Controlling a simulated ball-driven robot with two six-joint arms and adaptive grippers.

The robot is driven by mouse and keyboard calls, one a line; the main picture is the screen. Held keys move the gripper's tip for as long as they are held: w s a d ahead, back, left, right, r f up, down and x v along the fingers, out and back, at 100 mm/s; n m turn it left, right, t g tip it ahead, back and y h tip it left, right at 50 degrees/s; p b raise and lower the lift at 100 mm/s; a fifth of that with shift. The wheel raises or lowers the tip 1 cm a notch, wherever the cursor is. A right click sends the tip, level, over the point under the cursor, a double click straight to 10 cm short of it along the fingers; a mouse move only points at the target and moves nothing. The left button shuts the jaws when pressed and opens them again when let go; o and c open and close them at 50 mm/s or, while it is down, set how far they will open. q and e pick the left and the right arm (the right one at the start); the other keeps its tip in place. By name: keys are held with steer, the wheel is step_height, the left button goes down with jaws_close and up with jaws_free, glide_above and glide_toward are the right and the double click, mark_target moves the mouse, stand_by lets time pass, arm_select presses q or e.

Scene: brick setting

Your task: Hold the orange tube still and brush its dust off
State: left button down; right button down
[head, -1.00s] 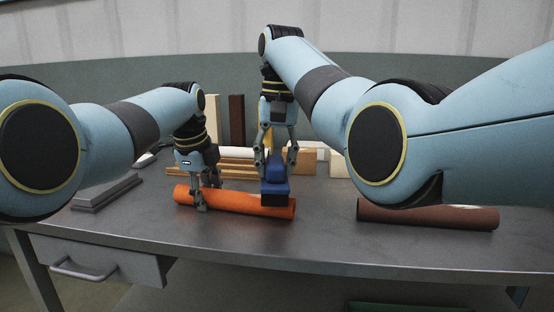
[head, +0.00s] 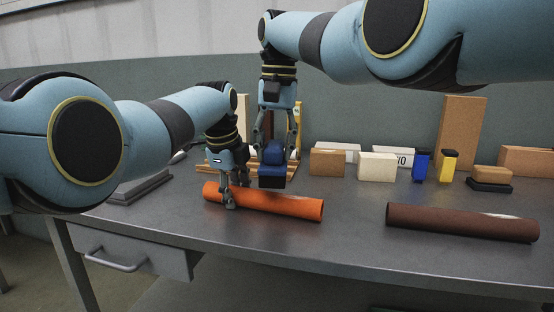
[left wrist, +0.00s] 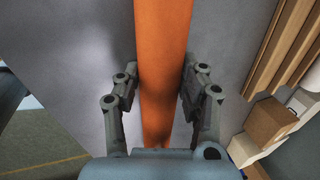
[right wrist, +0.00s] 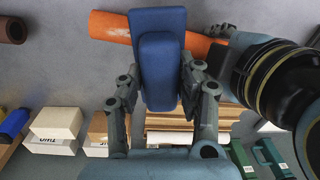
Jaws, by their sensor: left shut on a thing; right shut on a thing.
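The orange tube (head: 285,205) lies on the grey table. My left gripper (head: 230,198) is shut on its left part from above; in the left wrist view the fingers sit on either side of the tube (left wrist: 163,60). My right gripper (head: 273,148) is shut on a blue block-shaped brush (head: 271,165). The brush hangs upright over the tube's middle, its dark underside seeming just clear of it. In the right wrist view the brush (right wrist: 160,65) hides part of the tube (right wrist: 110,26).
A brown tube (head: 460,222) with a pale patch lies to the right. Boxes (head: 377,167), blue and yellow containers (head: 421,166) and a tall brown block (head: 461,135) stand at the back. Wooden strips (head: 215,167) lie behind the left gripper. The front of the table is clear.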

steer(key=shift+r, duration=2.35)
steer(key=shift+w, duration=0.1)
steer(key=m, duration=0.5)
steer(key=shift+w+d+r, duration=0.3)
steer(key=shift+d, duration=0.1)
steer(key=m, duration=0.5)
steer(key=shift+w+d+r, duration=0.25)
steer(key=shift+d, duration=0.15)
steer(key=m, duration=0.3)
steer(key=shift+w+d+r+h, duration=0.1)
steer(key=shift+d+r+h, duration=0.1)
steer(key=shift+h, duration=0.1)
steer(key=m, duration=0.5)
steer(key=shift+d, duration=0.25)
steer(key=m, duration=0.3)
steer(key=shift+s+a+f+m, duration=0.15)
steer(key=shift+a+f+m, duration=0.05)
steer(key=shift+m, duration=0.55)
steer(key=shift+s+a+f+m, duration=0.15)
steer(key=shift+a+m, duration=0.05)
steer(key=shift+m, duration=0.55)
